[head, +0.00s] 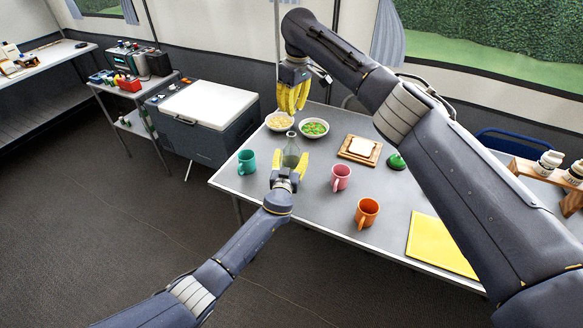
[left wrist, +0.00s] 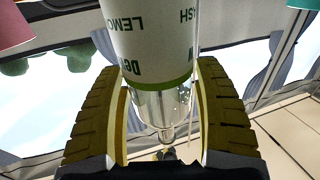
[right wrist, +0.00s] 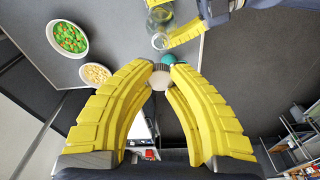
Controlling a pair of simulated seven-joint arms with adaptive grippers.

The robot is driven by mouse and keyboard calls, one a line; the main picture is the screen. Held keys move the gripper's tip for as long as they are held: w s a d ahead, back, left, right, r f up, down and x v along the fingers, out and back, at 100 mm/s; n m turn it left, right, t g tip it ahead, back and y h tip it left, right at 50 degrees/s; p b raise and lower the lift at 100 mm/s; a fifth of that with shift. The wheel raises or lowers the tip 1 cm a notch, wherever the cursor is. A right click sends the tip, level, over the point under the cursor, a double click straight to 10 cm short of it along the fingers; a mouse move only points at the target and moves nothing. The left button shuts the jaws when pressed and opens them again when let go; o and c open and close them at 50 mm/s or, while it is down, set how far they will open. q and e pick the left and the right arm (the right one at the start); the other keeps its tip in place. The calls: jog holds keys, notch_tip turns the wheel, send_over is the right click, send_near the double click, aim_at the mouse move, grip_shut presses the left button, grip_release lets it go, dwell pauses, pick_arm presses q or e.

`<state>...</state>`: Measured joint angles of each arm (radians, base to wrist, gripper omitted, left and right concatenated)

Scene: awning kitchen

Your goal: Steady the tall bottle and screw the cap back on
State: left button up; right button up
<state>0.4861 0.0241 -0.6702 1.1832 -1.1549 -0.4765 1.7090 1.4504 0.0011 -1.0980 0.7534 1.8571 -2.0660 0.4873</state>
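The tall clear bottle (head: 291,152) with a white label stands on the grey table, its neck bare. My left gripper (head: 289,165) is closed around it, one yellow finger on each side. In the left wrist view the labelled bottle (left wrist: 152,40) fills the space between the fingers (left wrist: 160,95). My right gripper (head: 291,108) is above the bottle, pointing down. In the right wrist view its fingertips (right wrist: 160,72) pinch the grey ridged cap (right wrist: 159,77). The cap is apart from the open bottle mouth (right wrist: 161,41). The cap is hidden in the head view.
Two bowls, chips (head: 279,122) and greens (head: 314,128), stand behind the bottle. A teal mug (head: 246,162) is left; pink (head: 340,177) and orange (head: 367,212) mugs are right. A bread board (head: 345,154) and yellow mat (head: 440,244) lie further right.

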pick_arm(q)
jog(key=c, duration=1.2)
jog(key=shift+c, duration=0.2)
pick_arm(e)
jog(key=shift+f, duration=2.5)
jog(key=shift+f, duration=0.15)
jog(key=shift+f, duration=0.7)
jog(key=shift+f, duration=0.55)
